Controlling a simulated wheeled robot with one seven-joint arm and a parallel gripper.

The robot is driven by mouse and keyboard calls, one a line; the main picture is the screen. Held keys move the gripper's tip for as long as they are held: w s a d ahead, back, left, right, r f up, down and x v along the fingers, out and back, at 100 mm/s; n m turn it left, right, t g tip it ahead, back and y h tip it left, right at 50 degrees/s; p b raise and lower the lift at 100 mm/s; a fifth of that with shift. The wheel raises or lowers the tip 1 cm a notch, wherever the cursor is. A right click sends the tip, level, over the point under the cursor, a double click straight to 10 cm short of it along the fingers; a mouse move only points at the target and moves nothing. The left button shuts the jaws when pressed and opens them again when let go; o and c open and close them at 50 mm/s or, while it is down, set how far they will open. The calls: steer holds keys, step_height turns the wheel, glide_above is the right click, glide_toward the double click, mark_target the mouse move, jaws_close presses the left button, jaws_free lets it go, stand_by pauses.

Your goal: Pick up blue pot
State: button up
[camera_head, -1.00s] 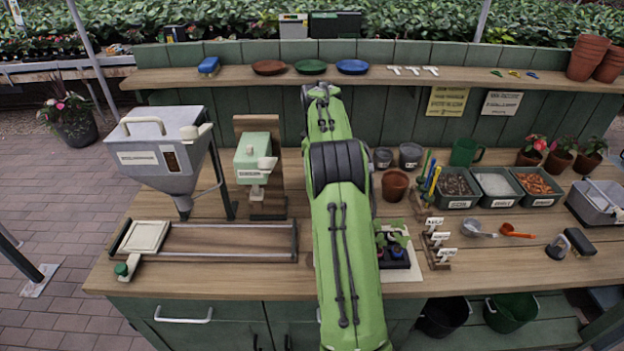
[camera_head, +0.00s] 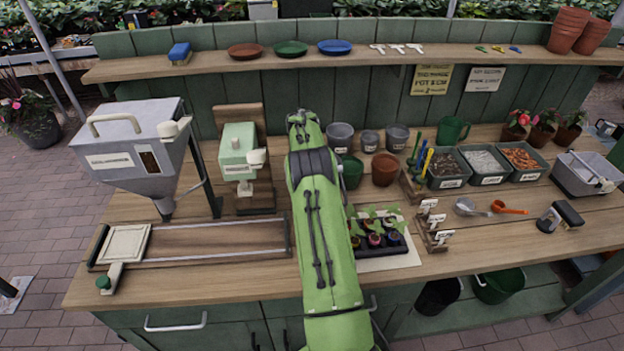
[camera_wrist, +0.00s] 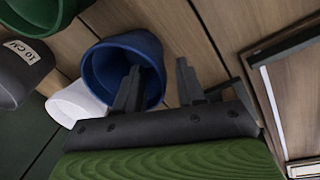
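The blue pot (camera_wrist: 108,62) shows in the wrist view with its mouth toward the camera. In the head view it is hidden, apparently behind my arm. My gripper (camera_wrist: 160,80) is open, with its two dark fingers apart. The left finger overlaps the pot's mouth and the right finger is beyond its right rim, so the rim's right side lies between them in the picture. I cannot tell how deep the left finger reaches or whether either finger touches the pot.
A green pot (camera_wrist: 40,12), a grey labelled pot (camera_wrist: 22,70) and a white pot (camera_wrist: 72,102) crowd the blue pot's left. A framed board (camera_wrist: 275,100) lies right. In the head view, a terracotta pot (camera_head: 385,170) and seedling tray (camera_head: 405,258) stand right of my arm.

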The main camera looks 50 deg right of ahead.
steer(key=f, duration=0.4)
steer(key=shift+w+d, duration=0.15)
steer(key=shift+d, duration=0.1)
jaws_close()
